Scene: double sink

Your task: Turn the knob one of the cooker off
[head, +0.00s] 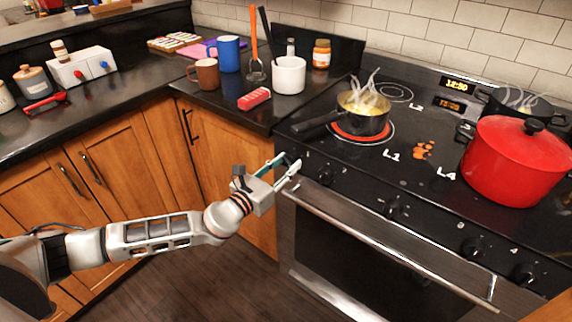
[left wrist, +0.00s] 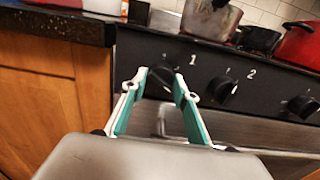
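The cooker (head: 430,170) has a row of dark knobs along its front panel. Knob one (head: 326,175) is the leftmost; in the left wrist view it shows dark (left wrist: 161,80) beside the printed "1", behind and between my fingertips. My left gripper (head: 291,166) is open and empty, its green-sided fingers pointing at the panel just left of the knob in the head view. It also shows in the left wrist view (left wrist: 159,76). I cannot tell whether the fingers touch the knob. The L1 burner (head: 372,138) glows red under a steaming saucepan (head: 362,112). My right gripper is not in view.
The oven handle (head: 390,240) runs below the knobs. Knob two (head: 397,208) is to the right. A red pot (head: 515,165) and a steaming dark pan (head: 520,103) stand on the cooktop.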

